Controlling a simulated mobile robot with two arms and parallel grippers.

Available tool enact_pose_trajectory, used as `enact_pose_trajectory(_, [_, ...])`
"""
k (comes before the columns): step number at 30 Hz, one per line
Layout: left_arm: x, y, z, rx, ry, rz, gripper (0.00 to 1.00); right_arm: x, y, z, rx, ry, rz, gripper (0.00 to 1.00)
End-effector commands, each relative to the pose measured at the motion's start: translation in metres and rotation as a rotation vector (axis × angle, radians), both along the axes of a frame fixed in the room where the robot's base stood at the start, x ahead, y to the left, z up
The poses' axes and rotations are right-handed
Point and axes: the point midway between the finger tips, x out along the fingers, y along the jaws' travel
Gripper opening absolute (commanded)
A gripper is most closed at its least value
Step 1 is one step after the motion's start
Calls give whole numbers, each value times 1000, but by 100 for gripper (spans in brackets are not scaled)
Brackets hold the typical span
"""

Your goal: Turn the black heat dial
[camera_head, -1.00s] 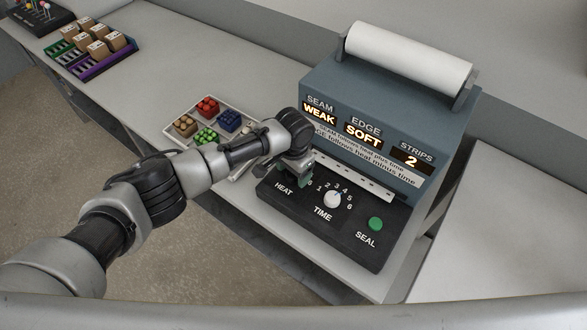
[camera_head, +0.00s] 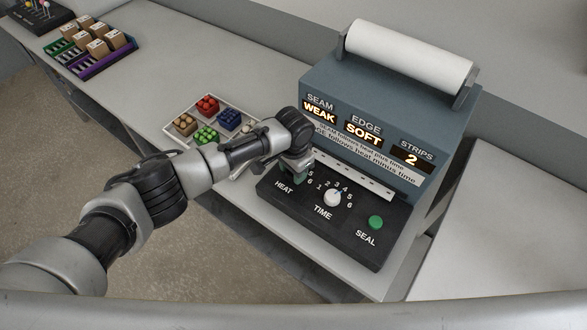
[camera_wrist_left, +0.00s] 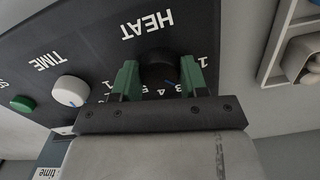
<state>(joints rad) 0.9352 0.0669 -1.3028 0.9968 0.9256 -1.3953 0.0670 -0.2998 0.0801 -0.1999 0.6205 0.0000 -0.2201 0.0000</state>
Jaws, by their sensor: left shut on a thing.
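The black heat dial (camera_wrist_left: 158,68) is between the green fingers of my left gripper (camera_wrist_left: 159,80) in the left wrist view, below the upside-down HEAT label. A small blue mark on it points toward the scale numbers, which the gripper partly covers. In the head view my left gripper (camera_head: 297,174) is over the HEAT end of the black control panel (camera_head: 290,207) and hides the dial. The gripper is shut on the dial. My right gripper is not in view.
The white TIME dial (camera_head: 332,199) and green SEAL button (camera_head: 376,223) are to the right on the panel. A white tray of coloured bricks (camera_head: 246,117) lies behind my left arm.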

Motion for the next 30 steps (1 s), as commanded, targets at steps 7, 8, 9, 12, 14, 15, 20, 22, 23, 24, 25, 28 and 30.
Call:
enact_pose_trajectory(7, [0, 0, -1, -1, 0, -177, 20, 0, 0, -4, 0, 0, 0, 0])
enact_pose_trajectory(8, [0, 0, -1, -1, 0, -205, 20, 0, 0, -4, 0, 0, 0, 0])
enact_pose_trajectory(9, [0, 0, -1, -2, 0, -242, 20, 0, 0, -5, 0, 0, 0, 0])
enact_pose_trajectory(12, [0, 0, -1, -1, 1, -337, 20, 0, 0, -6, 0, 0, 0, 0])
enact_pose_trajectory(14, [0, 0, -1, -1, 1, -394, 20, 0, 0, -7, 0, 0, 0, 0])
enact_pose_trajectory(15, [0, -1, 0, -2, 0, -433, 20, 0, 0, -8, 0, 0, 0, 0])
enact_pose_trajectory(20, [0, -1, 0, 0, -1, -581, 20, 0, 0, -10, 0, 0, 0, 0])
enact_pose_trajectory(22, [0, -1, 0, -1, -1, -642, 20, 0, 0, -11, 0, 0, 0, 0])
enact_pose_trajectory(23, [0, -1, 0, -2, -1, -667, 20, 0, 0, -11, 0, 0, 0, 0])
enact_pose_trajectory(24, [0, -1, 0, -1, -1, -699, 20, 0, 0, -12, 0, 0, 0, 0])
enact_pose_trajectory(25, [0, -1, 0, -1, -1, -722, 20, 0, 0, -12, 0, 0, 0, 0])
enact_pose_trajectory(28, [0, -1, 0, -1, -1, -793, 20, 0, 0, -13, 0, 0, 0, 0])
enact_pose_trajectory(30, [0, -1, 0, -1, -2, -835, 20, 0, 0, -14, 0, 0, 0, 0])
